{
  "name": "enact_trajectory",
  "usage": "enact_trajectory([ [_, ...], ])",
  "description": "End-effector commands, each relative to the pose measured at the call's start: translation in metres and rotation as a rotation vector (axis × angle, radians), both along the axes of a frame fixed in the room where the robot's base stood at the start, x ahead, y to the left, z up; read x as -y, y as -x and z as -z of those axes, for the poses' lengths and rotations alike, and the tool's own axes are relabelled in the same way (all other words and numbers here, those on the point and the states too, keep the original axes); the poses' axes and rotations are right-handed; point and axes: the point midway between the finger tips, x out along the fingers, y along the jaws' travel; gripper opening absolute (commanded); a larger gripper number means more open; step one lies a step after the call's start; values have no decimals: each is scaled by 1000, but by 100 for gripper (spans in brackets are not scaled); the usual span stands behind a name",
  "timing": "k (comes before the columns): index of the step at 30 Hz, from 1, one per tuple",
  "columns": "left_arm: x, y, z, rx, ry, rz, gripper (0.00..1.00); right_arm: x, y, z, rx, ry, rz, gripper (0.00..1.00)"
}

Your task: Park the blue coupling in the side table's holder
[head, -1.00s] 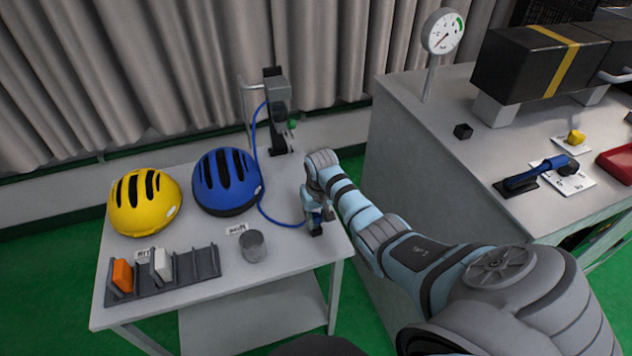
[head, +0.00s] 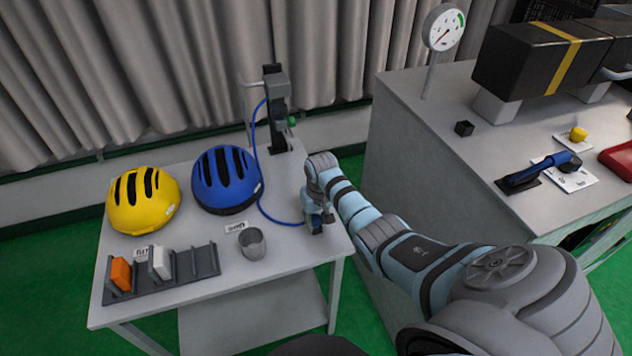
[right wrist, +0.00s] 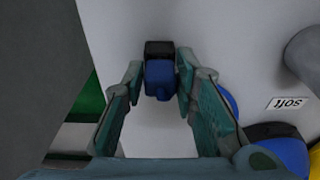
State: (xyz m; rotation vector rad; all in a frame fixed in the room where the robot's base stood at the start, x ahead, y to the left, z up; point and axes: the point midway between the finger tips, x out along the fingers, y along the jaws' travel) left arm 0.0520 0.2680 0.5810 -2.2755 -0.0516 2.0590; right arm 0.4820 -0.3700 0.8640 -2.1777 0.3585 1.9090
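The blue coupling (right wrist: 158,78) shows between the fingertips of my right gripper (right wrist: 160,72) in the right wrist view, with a finger close against each side. A small black block (right wrist: 159,48), which looks like the holder, is right at the coupling's far end. Whether the coupling is fully seated cannot be told. In the head view my right gripper (head: 314,212) is low over the side table's right end (head: 285,257), largely hidden by its own wrist. The blue hose (head: 276,219) runs from there back to the upright stand. My left gripper is not in view.
A blue helmet (head: 224,181), yellow helmet (head: 143,203), grey cup (head: 252,244) and slotted rack (head: 195,266) with orange and white blocks share the side table. A black stand (head: 278,112) rises at its back. A grey workbench (head: 460,185) stands close on the right.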

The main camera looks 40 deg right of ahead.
Motion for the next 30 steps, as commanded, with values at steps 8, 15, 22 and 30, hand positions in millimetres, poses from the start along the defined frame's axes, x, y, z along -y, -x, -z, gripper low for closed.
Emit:
enact_trajectory([
  [8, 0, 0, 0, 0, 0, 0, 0, 0, 0, 0, -1, 0, 0, 46],
  [15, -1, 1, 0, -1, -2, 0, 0, 0, 1, -15, 3, 1, 0, 46],
  [22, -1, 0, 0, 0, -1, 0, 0, -2, 8, -76, 3, 2, -1, 46],
  [30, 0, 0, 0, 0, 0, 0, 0, -4, 15, -118, 0, 0, 0, 46],
])
